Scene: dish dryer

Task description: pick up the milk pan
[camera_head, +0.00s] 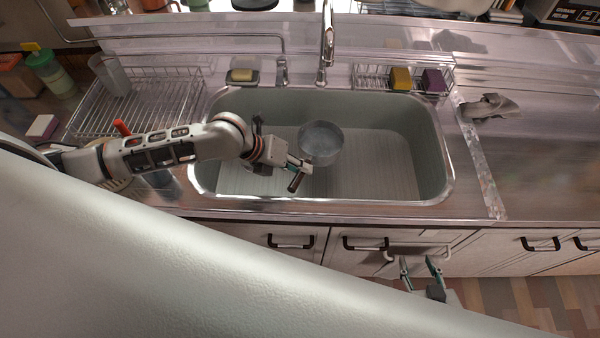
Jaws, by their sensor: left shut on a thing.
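The milk pan (320,142) is a round grey metal pan over the sink basin (390,150), left of its middle. Its dark handle (295,183) points toward the front. My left gripper (297,168) reaches in from the left over the basin and is shut on the handle. I cannot tell whether the pan touches the sink floor or hangs above it. My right gripper (420,268) is in front of the cabinet doors, below the counter, with its fingers apart and empty.
A wire drying rack (150,88) stands left of the sink. The tap (327,45) rises behind it. A small rack (372,78) with two sponges is at the back right. A grey cloth (488,107) lies on the right counter, which is otherwise mostly clear.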

